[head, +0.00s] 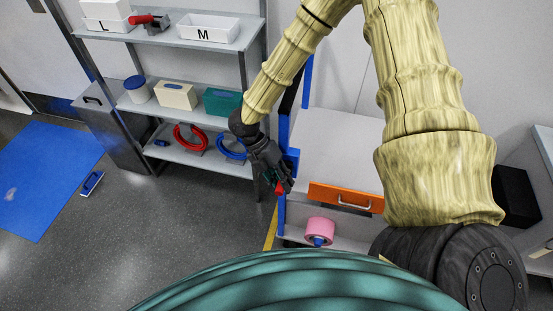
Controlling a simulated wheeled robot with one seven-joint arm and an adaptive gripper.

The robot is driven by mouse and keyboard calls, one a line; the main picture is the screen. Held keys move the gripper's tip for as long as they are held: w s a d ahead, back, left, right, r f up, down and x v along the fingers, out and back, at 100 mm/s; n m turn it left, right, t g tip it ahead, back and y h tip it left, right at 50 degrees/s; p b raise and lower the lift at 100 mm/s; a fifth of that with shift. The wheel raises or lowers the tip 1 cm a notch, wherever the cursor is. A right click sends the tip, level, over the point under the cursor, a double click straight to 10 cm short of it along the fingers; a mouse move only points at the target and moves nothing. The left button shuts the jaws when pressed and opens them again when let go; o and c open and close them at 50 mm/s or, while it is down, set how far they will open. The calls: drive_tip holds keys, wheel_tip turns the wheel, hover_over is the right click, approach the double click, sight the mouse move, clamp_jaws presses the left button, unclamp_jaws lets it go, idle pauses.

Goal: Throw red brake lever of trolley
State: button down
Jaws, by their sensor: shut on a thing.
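The trolley has a blue post (282,160), a pale top (335,150) and an orange drawer front (346,197) with a metal handle. My gripper (279,182), dark and pointing down, is at the trolley's left side, beside the blue post. Its fingers are shut on the red brake lever (280,189), of which only a small red end shows at the fingertips. The rest of the lever and its pivot are hidden by the fingers, so I cannot tell its angle.
A grey shelf rack (190,42) with bins, boxes and red and blue rings (190,138) stands left of the trolley. A pink roll (320,231) sits on the trolley's lower deck. A blue mat (45,170) lies at far left.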

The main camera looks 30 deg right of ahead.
idle(0.4)
drive_tip(key=c, duration=1.3)
unclamp_jaws()
drive_tip(key=shift+o, duration=0.2)
drive_tip(key=shift+r, duration=0.1)
drive_tip(key=v, duration=1.2)
